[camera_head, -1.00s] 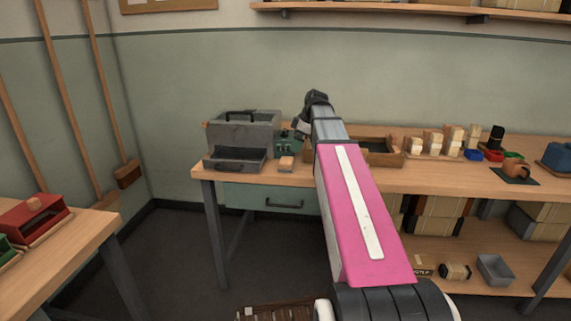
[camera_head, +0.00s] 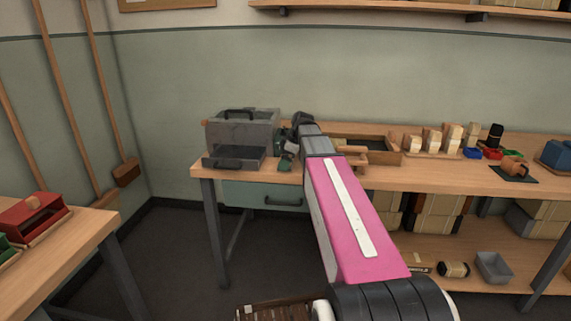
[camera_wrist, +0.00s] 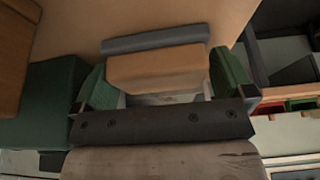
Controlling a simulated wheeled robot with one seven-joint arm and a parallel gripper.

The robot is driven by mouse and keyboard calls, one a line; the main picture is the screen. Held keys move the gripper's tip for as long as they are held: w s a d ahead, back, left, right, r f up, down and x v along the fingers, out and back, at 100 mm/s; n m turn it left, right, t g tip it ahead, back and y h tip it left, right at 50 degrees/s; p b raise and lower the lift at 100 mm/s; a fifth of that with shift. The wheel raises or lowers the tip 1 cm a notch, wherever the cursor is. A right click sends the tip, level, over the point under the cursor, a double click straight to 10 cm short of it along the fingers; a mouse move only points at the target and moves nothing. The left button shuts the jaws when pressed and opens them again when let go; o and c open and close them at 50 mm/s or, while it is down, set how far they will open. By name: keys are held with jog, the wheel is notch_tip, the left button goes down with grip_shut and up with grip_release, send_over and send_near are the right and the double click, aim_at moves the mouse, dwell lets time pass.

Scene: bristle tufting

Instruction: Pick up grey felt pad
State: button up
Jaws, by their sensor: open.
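In the wrist view, a pale wooden block (camera_wrist: 160,72) lies between the two green fingers of my gripper (camera_wrist: 160,66). A dark grey strip (camera_wrist: 155,38), which looks like the felt pad, shows along the block's far edge. How far the grey part runs under the block is hidden. My gripper is open, with one finger on each side of the block. In the head view my gripper (camera_head: 287,160) is low over the bench near its front edge, and its fingers mostly hide the block.
A grey metal box (camera_head: 240,135) with an open front tray (camera_head: 235,160) stands close on the left. A wooden tray (camera_head: 380,150) lies to the right on the bench (camera_head: 450,178). Wooden blocks and small coloured bins stand farther right.

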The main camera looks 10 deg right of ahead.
jog(key=c, duration=0.7)
jog(key=shift+c, duration=0.2)
jog(key=shift+r, duration=0.1)
jog(key=shift+r, duration=0.4)
jog(key=r, duration=0.3)
jog(key=shift+s+a+r, duration=0.15)
jog(key=shift+a+r, duration=0.05)
jog(key=shift+r, duration=0.1)
jog(key=s+a+r, duration=0.5)
jog(key=a+r, duration=0.1)
jog(key=a, duration=0.3)
jog(key=shift+s+a+r, duration=0.25)
jog(key=shift+s+a, duration=0.05)
jog(key=shift+s, duration=0.05)
